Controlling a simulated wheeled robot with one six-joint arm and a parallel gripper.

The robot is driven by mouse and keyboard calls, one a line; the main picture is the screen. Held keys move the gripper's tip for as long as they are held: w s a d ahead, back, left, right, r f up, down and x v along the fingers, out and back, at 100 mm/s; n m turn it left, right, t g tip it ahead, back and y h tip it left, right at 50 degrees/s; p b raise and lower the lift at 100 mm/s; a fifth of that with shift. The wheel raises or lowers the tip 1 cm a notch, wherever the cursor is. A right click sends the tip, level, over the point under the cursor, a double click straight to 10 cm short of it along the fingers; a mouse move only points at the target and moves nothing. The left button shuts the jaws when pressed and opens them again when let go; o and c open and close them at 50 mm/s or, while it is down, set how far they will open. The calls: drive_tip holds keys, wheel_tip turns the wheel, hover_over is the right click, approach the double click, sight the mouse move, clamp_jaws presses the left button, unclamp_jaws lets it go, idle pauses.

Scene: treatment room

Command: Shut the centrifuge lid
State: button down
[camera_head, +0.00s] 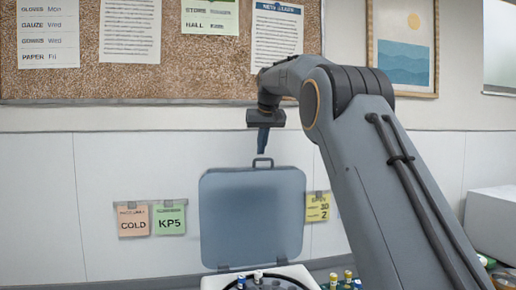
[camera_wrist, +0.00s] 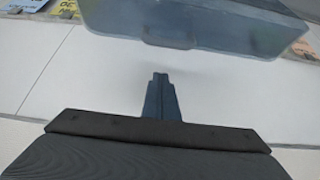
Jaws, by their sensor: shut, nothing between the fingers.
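The centrifuge lid (camera_head: 252,220) is a blue-grey translucent panel standing upright, with a dark handle (camera_head: 262,162) at its top edge. It also shows along the top of the wrist view (camera_wrist: 200,22). The white centrifuge body (camera_head: 213,282) is at the bottom edge of the head view, mostly cut off, with several tubes inside. My gripper (camera_head: 262,150) is shut and empty, pointing down just above the lid's handle. In the wrist view its closed fingers (camera_wrist: 160,78) show against the white wall, apart from the lid. Whether it touches the handle is hard to tell in the head view.
Several small capped vials (camera_head: 348,281) stand right of the centrifuge. A white box (camera_head: 491,222) is at the far right. Notes (camera_head: 134,220) hang on the wall behind the lid, and a cork board (camera_head: 180,85) is above. The space left of the lid is clear.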

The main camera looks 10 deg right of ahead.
drive_tip(key=shift+s+f, duration=0.25)
drive_tip(key=shift+s, duration=0.95)
drive_tip(key=shift+s+f+p, duration=0.2)
drive_tip(key=shift+p, duration=0.15)
drive_tip(key=shift+s+a+f, duration=0.1)
drive_tip(key=shift+s+f, duration=0.05)
drive_tip(key=shift+s, duration=0.35)
